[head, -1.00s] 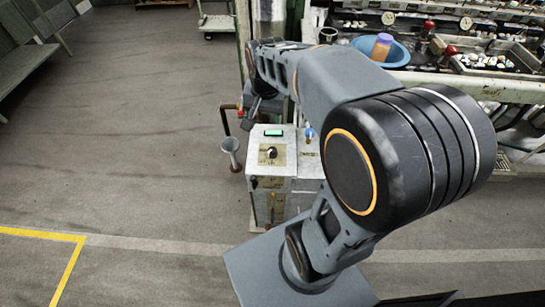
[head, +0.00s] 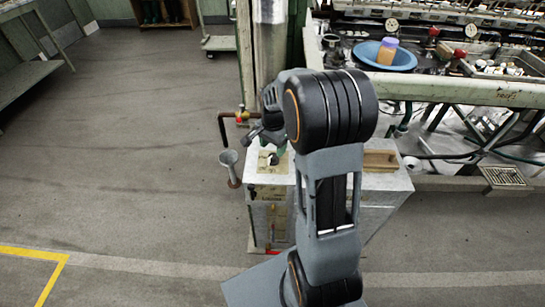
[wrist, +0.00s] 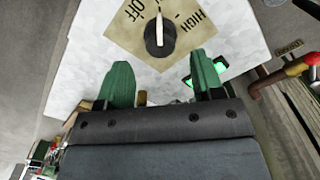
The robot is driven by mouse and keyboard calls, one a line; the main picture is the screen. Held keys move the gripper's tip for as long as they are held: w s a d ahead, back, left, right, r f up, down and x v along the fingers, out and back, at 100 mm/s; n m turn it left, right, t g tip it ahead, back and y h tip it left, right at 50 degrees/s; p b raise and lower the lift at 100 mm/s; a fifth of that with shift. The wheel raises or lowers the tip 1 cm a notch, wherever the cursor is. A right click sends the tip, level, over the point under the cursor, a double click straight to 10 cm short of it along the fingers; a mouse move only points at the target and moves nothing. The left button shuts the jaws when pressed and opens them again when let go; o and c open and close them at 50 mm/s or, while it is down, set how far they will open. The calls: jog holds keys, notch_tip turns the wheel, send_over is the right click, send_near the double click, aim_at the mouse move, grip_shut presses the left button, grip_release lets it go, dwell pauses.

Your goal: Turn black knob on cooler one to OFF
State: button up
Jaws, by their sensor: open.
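The black knob (wrist: 159,38) sits on a tan dial plate (wrist: 185,45) on the cooler's pale top (wrist: 85,60). Its white pointer line aims toward the top of the wrist view, just right of the OFF lettering and left of HIGH. My gripper (wrist: 161,82) is open, its two green fingers apart and empty. The knob shows ahead of the gap between the fingertips, with no contact visible. In the head view my gripper (head: 270,143) is over the left part of the cooler (head: 261,222), and my arm hides part of its top.
A green-lit display (wrist: 221,63) lies beside the right finger. A metal column (head: 270,50) rises behind. A wooden block (head: 380,160) sits at right. Floor on the left is clear.

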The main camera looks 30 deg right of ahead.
aim_at(273, 155)
jog(key=shift+f+b, duration=0.4)
jog(key=shift+f, duration=1.75)
jog(key=shift+r, duration=0.1)
jog(key=c, duration=0.9)
